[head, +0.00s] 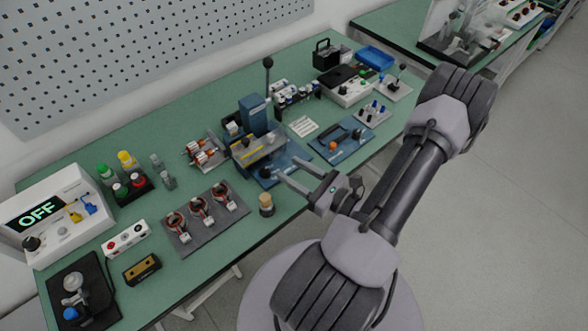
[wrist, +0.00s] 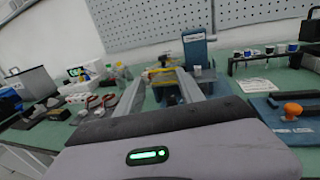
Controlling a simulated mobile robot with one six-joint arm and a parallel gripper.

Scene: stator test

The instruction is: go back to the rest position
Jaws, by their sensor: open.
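My gripper (head: 306,183) is open and empty in the head view. It hangs over the front edge of the green bench, just in front of the blue press-like fixture (head: 252,113). In the wrist view my gripper's two fingers (wrist: 175,90) reach forward, spread apart, with the blue fixture (wrist: 195,48) beyond them. My arm comes in from the right in the head view, bent, with my gripper pointing left toward the bench. No held thing shows between the fingers.
The green bench (head: 183,288) carries a grey mat (head: 188,246) with copper-wound stators, a box reading OFF (head: 60,226), a small cylinder with a tan top (head: 266,205), and a blue plate with an orange knob (head: 352,147). Bare floor (head: 510,190) lies to the right.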

